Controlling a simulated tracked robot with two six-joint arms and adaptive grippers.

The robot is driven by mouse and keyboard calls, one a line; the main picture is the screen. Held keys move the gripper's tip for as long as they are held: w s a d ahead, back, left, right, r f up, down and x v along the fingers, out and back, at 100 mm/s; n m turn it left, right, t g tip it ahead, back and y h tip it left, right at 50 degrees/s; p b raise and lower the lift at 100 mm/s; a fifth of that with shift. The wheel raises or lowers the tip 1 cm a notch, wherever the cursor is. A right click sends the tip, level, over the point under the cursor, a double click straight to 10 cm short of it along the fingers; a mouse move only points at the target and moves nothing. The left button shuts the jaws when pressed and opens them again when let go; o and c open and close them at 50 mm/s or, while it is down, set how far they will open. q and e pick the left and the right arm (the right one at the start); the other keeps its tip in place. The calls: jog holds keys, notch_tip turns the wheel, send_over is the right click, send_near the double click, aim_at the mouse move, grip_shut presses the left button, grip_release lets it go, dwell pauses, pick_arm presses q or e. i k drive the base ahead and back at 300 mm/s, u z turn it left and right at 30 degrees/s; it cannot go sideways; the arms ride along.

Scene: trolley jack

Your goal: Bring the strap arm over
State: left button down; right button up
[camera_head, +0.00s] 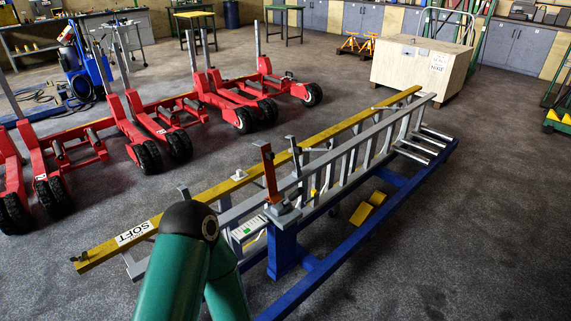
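A long trolley jack with a blue base frame (330,268) and a grey ladder-like top (350,165) stands on the floor in the middle. A long yellow bar (200,199) lies along its left side, with a white "SOFT" label near its front end. A short rust-red upright arm (270,174) stands at the jack's near end, above a grey plate. I cannot tell for certain which part is the strap arm. A green link of my own arm covers part of the jack's near end. Neither of my grippers is in view.
Several red wheeled jacks (150,130) stand in a row at the left. A wooden crate (422,62) on a trolley stands behind the jack. Two yellow blocks (361,214) sit by the blue frame. The floor at the lower right is clear.

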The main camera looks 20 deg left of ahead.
aim_at(269, 156)
jog(key=u, duration=0.1)
jog(key=i, duration=0.95)
jog(key=z, duration=0.05)
